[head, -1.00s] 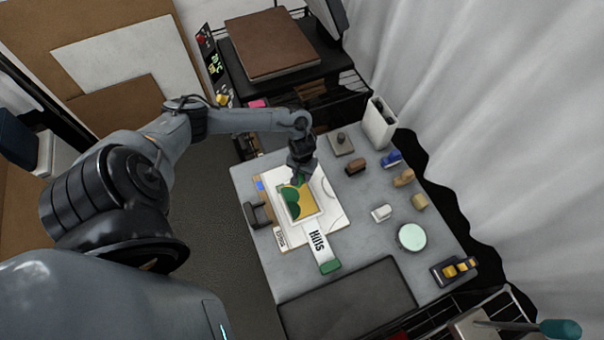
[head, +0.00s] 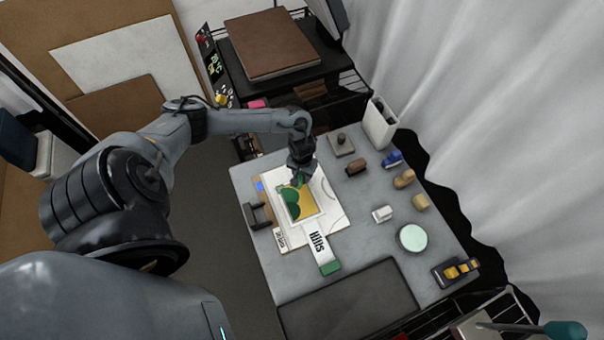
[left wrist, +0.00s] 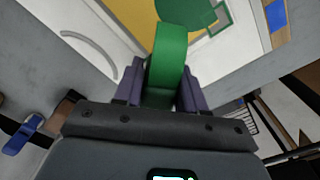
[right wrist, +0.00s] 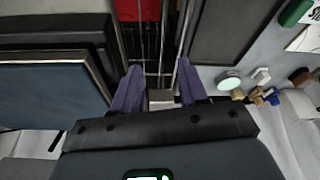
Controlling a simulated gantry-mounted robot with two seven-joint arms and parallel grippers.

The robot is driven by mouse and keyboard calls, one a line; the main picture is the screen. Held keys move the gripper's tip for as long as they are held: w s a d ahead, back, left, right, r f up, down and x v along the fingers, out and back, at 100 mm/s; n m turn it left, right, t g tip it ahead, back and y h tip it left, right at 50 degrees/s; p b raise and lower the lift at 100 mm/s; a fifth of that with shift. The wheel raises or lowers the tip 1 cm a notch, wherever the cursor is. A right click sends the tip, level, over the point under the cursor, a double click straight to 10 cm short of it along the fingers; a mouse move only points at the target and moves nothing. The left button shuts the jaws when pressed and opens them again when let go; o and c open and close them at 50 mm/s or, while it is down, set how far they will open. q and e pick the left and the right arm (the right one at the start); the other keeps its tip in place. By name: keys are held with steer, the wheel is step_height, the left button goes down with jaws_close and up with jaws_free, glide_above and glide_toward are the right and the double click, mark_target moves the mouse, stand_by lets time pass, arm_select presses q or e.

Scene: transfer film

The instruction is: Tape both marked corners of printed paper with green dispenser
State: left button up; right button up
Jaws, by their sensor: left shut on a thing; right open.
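The printed paper (head: 307,206), with yellow and green areas inside a pale border, lies on a white sheet on the grey table. My left gripper (head: 299,179) is over its far edge. In the left wrist view the left gripper (left wrist: 163,85) is shut on the green dispenser (left wrist: 168,52), whose end reaches over the paper's edge. Whether it touches the paper I cannot tell. A green square outline (left wrist: 220,18) shows at a paper corner there. My right gripper (right wrist: 160,95) is open and empty in the right wrist view; it is not seen in the head view.
A "Hills" strip (head: 316,243) with a green end (head: 330,267) lies in front of the paper. A black stand (head: 257,215) is at its left. A round pale green dish (head: 412,237), a white holder (head: 380,122) and several small blocks stand at the right. A dark mat (head: 345,300) lies in front.

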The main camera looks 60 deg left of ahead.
arm_select(q)
steer(key=shift+f, duration=0.5)
stand_by(0.3)
stand_by(0.5)
stand_by(0.8)
steer(key=shift+f+p, duration=0.1)
steer(key=shift+p, duration=0.25)
stand_by(0.9)
steer(key=shift+r+p, duration=0.75)
steer(key=shift+p, duration=0.2)
step_height(320, 180, up, 6)
steer(key=p, duration=0.7)
steer(key=shift+f, duration=0.15)
